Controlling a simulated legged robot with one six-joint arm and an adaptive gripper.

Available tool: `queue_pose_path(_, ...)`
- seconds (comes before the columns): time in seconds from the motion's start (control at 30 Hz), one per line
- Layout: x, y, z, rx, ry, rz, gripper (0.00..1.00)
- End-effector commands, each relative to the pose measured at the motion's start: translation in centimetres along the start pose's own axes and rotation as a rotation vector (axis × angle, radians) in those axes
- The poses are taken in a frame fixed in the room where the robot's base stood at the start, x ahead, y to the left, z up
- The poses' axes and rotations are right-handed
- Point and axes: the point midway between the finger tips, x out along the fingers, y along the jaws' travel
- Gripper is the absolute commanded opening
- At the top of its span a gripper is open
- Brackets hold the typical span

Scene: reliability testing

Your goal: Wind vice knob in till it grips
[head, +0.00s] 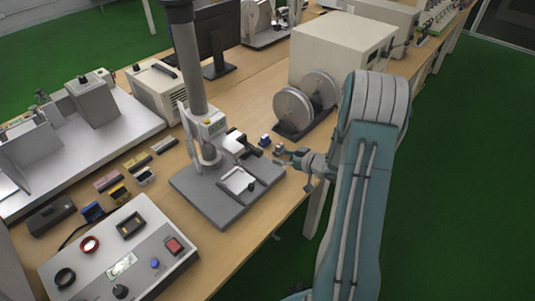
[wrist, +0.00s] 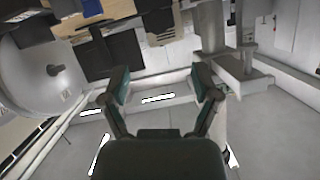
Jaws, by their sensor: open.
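A grey test stand (head: 205,198) with a tall round column stands near the table's front edge. A small fixture with a pale square plate (head: 237,181), which looks like the vice, sits on its base. I cannot clearly pick out the vice knob; a small dark part (head: 251,186) shows at the fixture's right side. My gripper (head: 281,157) is just right of the stand, apart from the fixture. In the wrist view my gripper (wrist: 163,84) has its two fingers spread, with nothing between them.
A grey machine with two round discs (head: 293,108) stands behind my gripper. A control box (head: 118,255) with knobs and a red switch is front left. Several coloured blocks (head: 118,190) lie left of the stand.

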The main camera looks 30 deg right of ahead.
Motion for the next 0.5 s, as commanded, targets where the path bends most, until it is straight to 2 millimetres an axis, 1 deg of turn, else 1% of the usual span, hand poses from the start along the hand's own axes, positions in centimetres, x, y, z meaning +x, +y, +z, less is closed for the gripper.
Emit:
queue_pose_path(0.03,0.3,-0.5,0.1,-0.064,0.015,0.015,0.79)
queue_pose_path(0.27,0.9,-1.7,0.5,-0.393,0.057,0.128,0.79)
queue_pose_path(0.5,0.9,-2.7,1.4,-0.734,0.020,0.266,0.79)
